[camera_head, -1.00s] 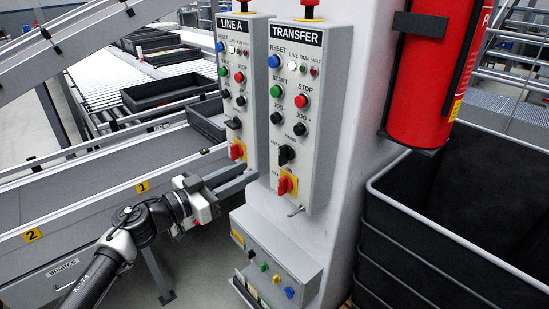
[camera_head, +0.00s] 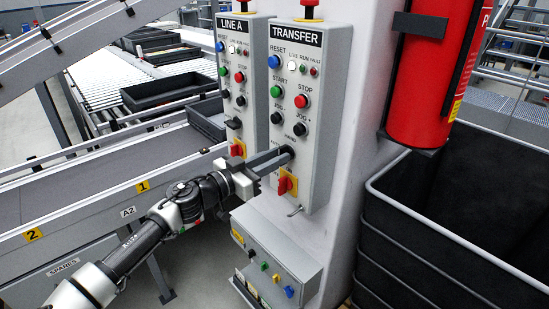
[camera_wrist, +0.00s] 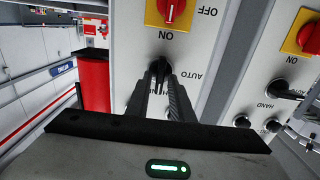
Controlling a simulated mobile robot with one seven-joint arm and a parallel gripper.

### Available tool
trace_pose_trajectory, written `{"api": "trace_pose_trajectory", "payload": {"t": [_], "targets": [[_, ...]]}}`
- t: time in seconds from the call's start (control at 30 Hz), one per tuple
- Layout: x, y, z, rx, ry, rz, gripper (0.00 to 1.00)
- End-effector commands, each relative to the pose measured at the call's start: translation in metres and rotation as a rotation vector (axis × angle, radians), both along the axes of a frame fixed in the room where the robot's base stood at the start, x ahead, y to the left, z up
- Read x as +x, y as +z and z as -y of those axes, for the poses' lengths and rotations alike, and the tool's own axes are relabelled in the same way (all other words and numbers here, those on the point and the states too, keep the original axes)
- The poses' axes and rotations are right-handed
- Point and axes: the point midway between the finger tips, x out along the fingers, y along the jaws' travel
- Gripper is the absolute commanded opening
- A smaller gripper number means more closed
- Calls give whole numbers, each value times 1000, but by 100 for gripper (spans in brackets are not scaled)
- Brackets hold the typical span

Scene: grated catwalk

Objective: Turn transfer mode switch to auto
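The transfer panel (camera_head: 303,100) is a grey box with a black mode switch, which sits between the jog buttons and the red-and-yellow on/off switch (camera_head: 287,184). My gripper (camera_head: 287,154) reaches in from the left with its fingertips at the mode switch and covers most of it. In the wrist view the panel is upside down, and the dark knob of the mode switch (camera_wrist: 160,66) shows at the tips of my gripper (camera_wrist: 161,76), between the two fingers. A narrow gap shows between the fingers; I cannot tell whether they press on the knob. The AUTO label is beside them.
The Line A panel (camera_head: 232,90) stands close on the left with its own switches. A red extinguisher (camera_head: 418,80) hangs to the right above a black bin (camera_head: 450,220). A small grey box (camera_head: 275,262) with coloured knobs is below. A conveyor (camera_head: 90,200) runs at the left.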

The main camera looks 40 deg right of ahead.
Motion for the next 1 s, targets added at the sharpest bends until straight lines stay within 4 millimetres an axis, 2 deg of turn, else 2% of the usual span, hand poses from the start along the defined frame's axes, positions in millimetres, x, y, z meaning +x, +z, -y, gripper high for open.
{"api": "trace_pose_trajectory", "payload": {"t": [0.03, 0.1, 0.57, 1.0], "targets": [[0, 0, 0, 0, 0, 0, 11], [0, 0, 0, 0, 0, 0, 0], [0, 1, 0, -5, 0, -69, 0], [2, 2, 0, -33, -1, -422, 0]]}}
